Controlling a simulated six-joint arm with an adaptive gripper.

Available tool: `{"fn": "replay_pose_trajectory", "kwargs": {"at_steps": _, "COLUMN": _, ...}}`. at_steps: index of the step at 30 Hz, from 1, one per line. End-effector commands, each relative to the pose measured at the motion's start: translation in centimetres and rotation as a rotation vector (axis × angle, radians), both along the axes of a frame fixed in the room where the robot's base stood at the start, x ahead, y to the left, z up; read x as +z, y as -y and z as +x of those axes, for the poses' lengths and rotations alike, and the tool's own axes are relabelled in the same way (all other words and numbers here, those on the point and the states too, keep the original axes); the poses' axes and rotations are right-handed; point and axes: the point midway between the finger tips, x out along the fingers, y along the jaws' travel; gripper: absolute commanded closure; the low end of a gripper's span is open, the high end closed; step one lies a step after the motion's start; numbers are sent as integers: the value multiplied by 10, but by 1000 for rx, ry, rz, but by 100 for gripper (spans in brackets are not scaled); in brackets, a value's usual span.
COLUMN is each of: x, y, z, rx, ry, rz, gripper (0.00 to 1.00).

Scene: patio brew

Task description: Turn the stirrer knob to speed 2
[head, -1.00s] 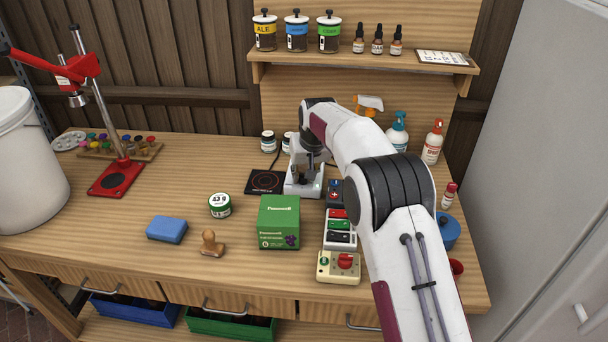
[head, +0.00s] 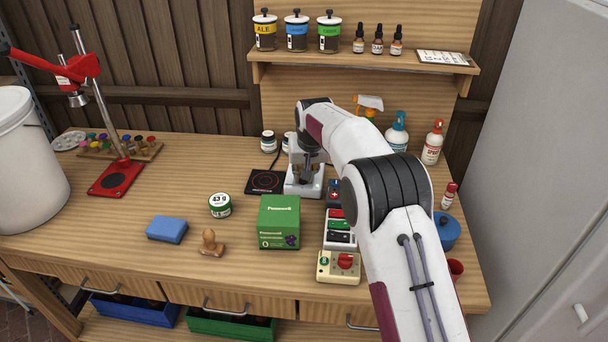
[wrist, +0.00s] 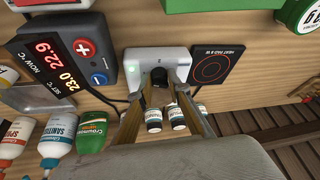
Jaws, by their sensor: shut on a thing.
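The stirrer (head: 292,187) is a small white box at the back middle of the table, just right of the black heat pad. In the wrist view, its white body (wrist: 133,62) carries a green light on one side. Its dark knob (wrist: 157,76) shows partly between my fingers. My gripper (head: 308,178) reaches down over the stirrer, and in the wrist view its two fingers (wrist: 158,94) are closed on the knob. The knob's pointer and speed marks are hidden or too small to read.
The heat pad (head: 266,182) lies beside the stirrer. A temperature controller (wrist: 55,55) with red digits stands on the other side. Small dark-capped bottles (wrist: 176,117) stand close behind. A green box (head: 279,222) is in front. The table's left middle is mostly free.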

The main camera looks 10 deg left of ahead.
Motion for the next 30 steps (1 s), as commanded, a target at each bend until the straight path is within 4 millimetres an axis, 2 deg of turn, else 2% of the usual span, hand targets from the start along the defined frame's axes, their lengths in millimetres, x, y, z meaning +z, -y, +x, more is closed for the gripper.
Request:
{"fn": "replay_pose_trajectory", "kwargs": {"at_steps": 21, "x": 0, "y": -2, "z": 0, "rx": -347, "ry": 2, "rz": 0, "gripper": 100}}
{"fn": "replay_pose_trajectory", "kwargs": {"at_steps": 30, "x": 0, "y": -3, "z": 0, "rx": -428, "ry": 2, "rz": 0, "gripper": 100}}
